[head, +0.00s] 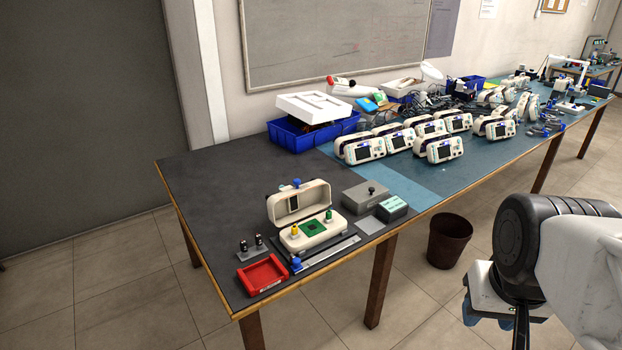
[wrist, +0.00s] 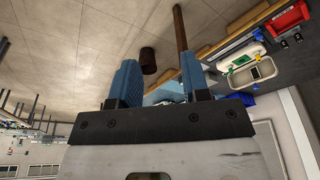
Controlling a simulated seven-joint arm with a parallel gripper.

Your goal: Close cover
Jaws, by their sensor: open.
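A cream monitor case (head: 312,235) stands near the front of the dark table, with a green board and small yellow and green parts in its base. Its cover (head: 299,202) is hinged up at the back and stands open, with a blue knob on top. In the wrist view the open case base (wrist: 243,57) and its cover (wrist: 252,73) show at upper right. My gripper (wrist: 159,82) has two blue fingers set apart with nothing between them. In the head view it is low at the right, partly hidden by my arm, well away from the case and off the table.
A red tray (head: 263,276), a holder with two dark cylinders (head: 251,246) and a metal rail (head: 328,254) lie around the case. A grey box (head: 369,196) stands to its right. Several finished monitors (head: 438,149) stand farther back. A bin (head: 449,240) is on the floor.

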